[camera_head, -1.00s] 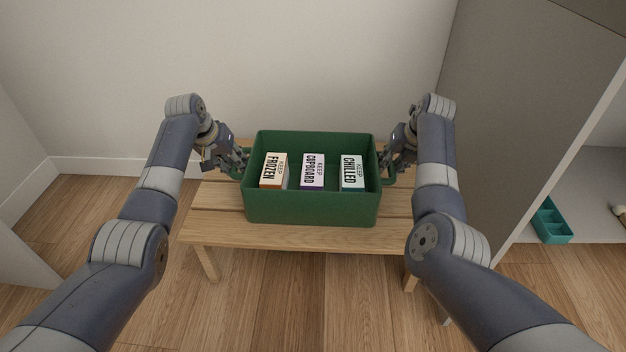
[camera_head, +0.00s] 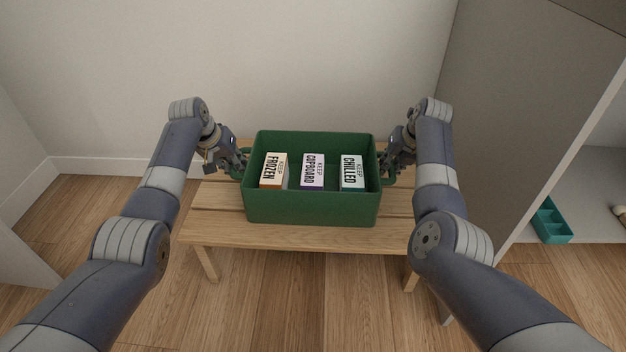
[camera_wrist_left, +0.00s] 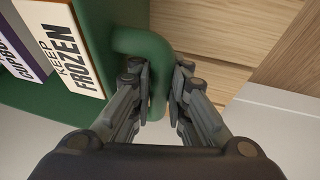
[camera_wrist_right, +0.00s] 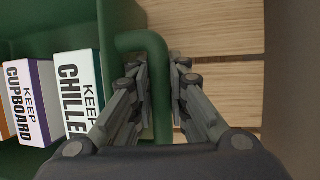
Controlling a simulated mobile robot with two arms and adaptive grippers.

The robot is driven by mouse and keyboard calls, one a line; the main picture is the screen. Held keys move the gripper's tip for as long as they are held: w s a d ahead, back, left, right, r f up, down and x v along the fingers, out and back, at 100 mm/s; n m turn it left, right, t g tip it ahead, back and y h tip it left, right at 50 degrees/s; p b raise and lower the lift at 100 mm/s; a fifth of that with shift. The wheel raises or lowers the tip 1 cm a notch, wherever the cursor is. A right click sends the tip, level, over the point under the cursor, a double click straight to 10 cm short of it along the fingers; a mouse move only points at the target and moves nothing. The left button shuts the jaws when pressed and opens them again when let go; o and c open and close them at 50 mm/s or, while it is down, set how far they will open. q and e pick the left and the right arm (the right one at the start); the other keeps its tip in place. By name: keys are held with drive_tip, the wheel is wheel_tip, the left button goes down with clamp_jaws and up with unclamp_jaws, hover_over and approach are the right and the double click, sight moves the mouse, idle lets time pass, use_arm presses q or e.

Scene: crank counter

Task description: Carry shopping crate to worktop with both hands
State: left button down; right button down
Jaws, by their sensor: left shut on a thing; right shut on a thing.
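The green shopping crate (camera_head: 312,208) is on the slatted wooden bench in the head view. It holds a FROZEN box (camera_head: 273,171), a CUPBOARD box (camera_head: 311,172) and a CHILLED box (camera_head: 351,173), side by side. My left gripper (camera_head: 240,166) is at the crate's left end, and the left wrist view shows its fingers shut around the green handle (camera_wrist_left: 155,60). My right gripper (camera_head: 388,168) is at the right end, and the right wrist view shows its fingers shut around the other handle (camera_wrist_right: 155,62). The crate looks level; I cannot tell whether it touches the bench.
The wooden bench (camera_head: 215,228) stands against the pale wall (camera_head: 280,70). A tall grey panel (camera_head: 500,120) rises at the right. Beyond it, a teal divided tray (camera_head: 552,222) sits on a low white shelf (camera_head: 590,190). Open wood floor (camera_head: 260,310) lies in front of the bench.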

use_arm(q)
drive_tip(key=shift+w+r, duration=0.1)
drive_tip(key=shift+r, duration=0.05)
use_arm(e)
drive_tip(key=shift+w+r, duration=0.1)
drive_tip(key=shift+r, duration=0.05)
use_arm(q)
drive_tip(key=shift+r, duration=0.15)
use_arm(e)
drive_tip(key=shift+r, duration=0.15)
